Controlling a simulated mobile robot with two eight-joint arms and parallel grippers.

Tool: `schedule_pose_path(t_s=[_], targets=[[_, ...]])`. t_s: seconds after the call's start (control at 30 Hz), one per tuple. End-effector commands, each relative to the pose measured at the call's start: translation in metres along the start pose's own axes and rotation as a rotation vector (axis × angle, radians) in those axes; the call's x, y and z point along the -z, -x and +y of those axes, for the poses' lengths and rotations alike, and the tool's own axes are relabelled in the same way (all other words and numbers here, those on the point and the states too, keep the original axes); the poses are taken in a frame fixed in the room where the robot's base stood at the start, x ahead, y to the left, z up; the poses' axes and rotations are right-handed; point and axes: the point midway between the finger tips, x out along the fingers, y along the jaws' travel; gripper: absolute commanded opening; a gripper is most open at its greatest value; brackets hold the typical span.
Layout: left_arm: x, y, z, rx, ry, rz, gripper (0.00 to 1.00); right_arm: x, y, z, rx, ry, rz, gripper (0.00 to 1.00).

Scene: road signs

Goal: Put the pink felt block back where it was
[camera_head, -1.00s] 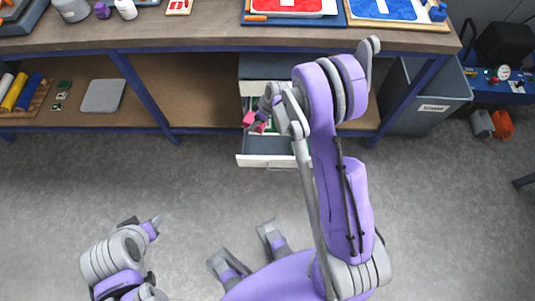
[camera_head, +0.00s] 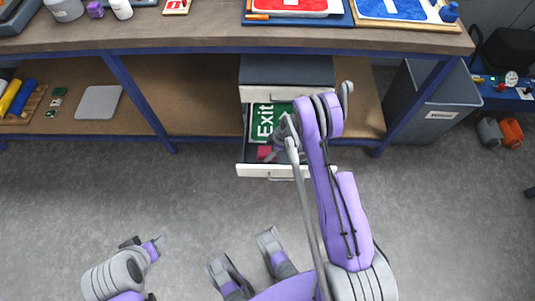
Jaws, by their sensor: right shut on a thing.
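The pink felt block (camera_head: 263,153) is small and sits low in the open drawer (camera_head: 255,170) under the workbench. My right gripper (camera_head: 268,155) reaches down into the drawer and is shut on the block; its own wrist and arm partly hide it. I cannot tell whether the block touches the drawer floor. My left gripper (camera_head: 155,243) is low at the left, over the floor and away from the block; its fingers are too small to read.
A green Exit sign (camera_head: 263,118) lies in the drawer behind the block. The bench top (camera_head: 190,30) overhangs the drawer unit. A grey bin (camera_head: 437,105) stands to the right. The floor in front is clear.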

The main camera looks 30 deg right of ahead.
Motion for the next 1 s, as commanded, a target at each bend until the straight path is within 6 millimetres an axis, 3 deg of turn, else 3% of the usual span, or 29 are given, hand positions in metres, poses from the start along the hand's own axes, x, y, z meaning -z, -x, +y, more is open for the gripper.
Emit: schedule_pose_path(t_s=[0.13,0.53,0.57,0.67,1.0], targets=[[-0.002,-0.004,0.000,0.000,0.000,-0.002,0.50,-0.008,-0.020,0.000,0.000,0.000,0.000,0.30],[-0.004,-0.009,0.000,0.000,0.000,-0.003,0.50,-0.010,-0.025,0.000,0.000,-0.001,0.000,0.30],[-0.003,-0.008,0.000,0.000,0.000,-0.003,0.50,-0.010,-0.024,0.000,0.000,0.000,0.000,0.80],[-0.003,-0.007,0.000,0.000,0.000,-0.003,0.50,-0.010,-0.023,0.000,0.000,0.000,0.000,0.98],[-0.001,-0.002,0.000,0.000,0.000,-0.001,0.50,-0.008,-0.019,0.000,-0.001,0.000,0.000,1.00]])
